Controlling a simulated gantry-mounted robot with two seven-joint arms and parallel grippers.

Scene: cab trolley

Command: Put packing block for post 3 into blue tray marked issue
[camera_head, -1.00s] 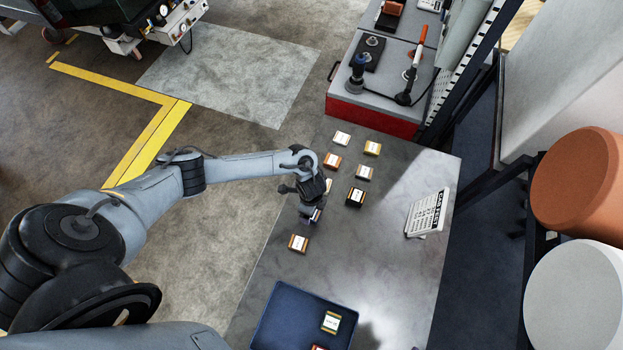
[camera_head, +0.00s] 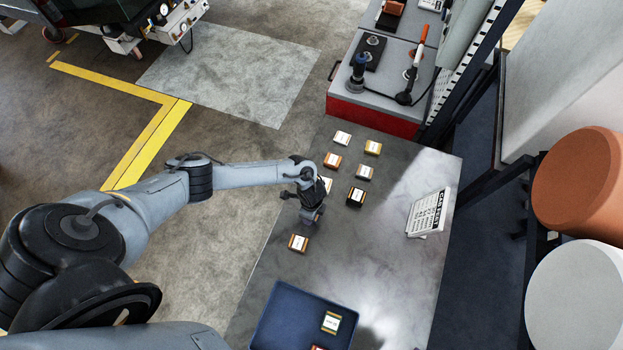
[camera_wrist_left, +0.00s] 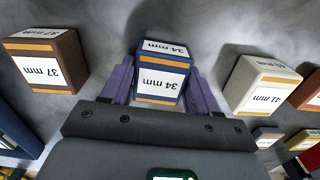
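My left gripper (camera_head: 313,219) is low over the grey bench, just above the brown block. In the left wrist view its purple fingers (camera_wrist_left: 160,84) stand either side of a dark blue block (camera_wrist_left: 160,72) labelled 34 mm. I cannot tell whether they press on it or whether it touches the bench. A brown block (camera_wrist_left: 44,62) labelled 37 mm stands to the left; it appears as the brown block in the head view (camera_head: 298,243). A pale block (camera_wrist_left: 262,84) labelled 41 mm stands to the right. The blue tray (camera_head: 279,312) is at the bottom, cut off by the frame; its marking is not visible.
A yellow-banded block (camera_head: 331,322) lies in the tray. More blocks, including a black one (camera_head: 356,196), a white one (camera_head: 342,138) and an orange one (camera_head: 332,160), stand farther back. A printed card (camera_head: 428,213) stands at the right; its lines are unreadable. The bench between is clear.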

